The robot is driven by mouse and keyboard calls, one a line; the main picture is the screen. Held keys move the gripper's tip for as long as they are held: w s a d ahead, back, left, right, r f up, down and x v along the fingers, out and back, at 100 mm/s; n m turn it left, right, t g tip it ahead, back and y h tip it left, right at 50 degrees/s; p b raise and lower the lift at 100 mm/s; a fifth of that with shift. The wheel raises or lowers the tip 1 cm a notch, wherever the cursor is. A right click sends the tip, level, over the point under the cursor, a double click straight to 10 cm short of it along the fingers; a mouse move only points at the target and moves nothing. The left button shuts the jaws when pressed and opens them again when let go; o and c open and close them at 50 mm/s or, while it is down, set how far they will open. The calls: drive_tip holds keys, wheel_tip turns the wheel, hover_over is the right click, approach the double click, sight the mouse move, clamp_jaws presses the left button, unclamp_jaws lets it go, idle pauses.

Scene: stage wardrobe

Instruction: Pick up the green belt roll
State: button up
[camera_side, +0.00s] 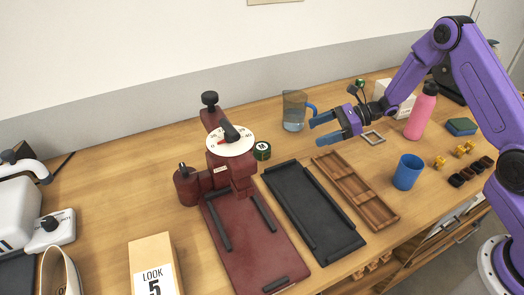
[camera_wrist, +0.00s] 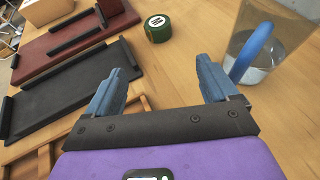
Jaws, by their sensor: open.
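The green belt roll (camera_side: 262,151) is a small dark green cylinder with a white label on top. It stands on the table just right of the dark red machine in the side view. In the wrist view the green belt roll (camera_wrist: 158,28) stands upright beyond my fingertips, roughly between their lines. My gripper (camera_side: 316,131) has blue fingers and is above the table, to the right of the roll and apart from it. In the wrist view my gripper (camera_wrist: 164,78) is open with nothing between its fingers.
A pitcher with a blue handle (camera_side: 294,111) stands close behind my gripper. The dark red machine with a dial (camera_side: 230,145) stands left of the roll. A black tray (camera_side: 312,212) and a wooden tray (camera_side: 352,190) lie in front. A blue cup (camera_side: 408,172) stands right.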

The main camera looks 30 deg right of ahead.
approach(267, 146)
drive_tip(key=a+f, duration=0.1)
drive_tip(key=w+a+f, duration=0.1)
drive_tip(key=a+f, duration=0.1)
drive_tip(key=shift+w+a, duration=0.15)
drive_tip(key=shift+a, duration=0.05)
drive_tip(key=shift+r+x, duration=0.1)
drive_tip(key=shift+x, duration=1.35)
drive_tip(key=shift+r+x, duration=0.15)
drive_tip(key=shift+x, duration=1.3)
drive_tip(key=shift+a, duration=0.1)
drive_tip(key=c, duration=1.2)
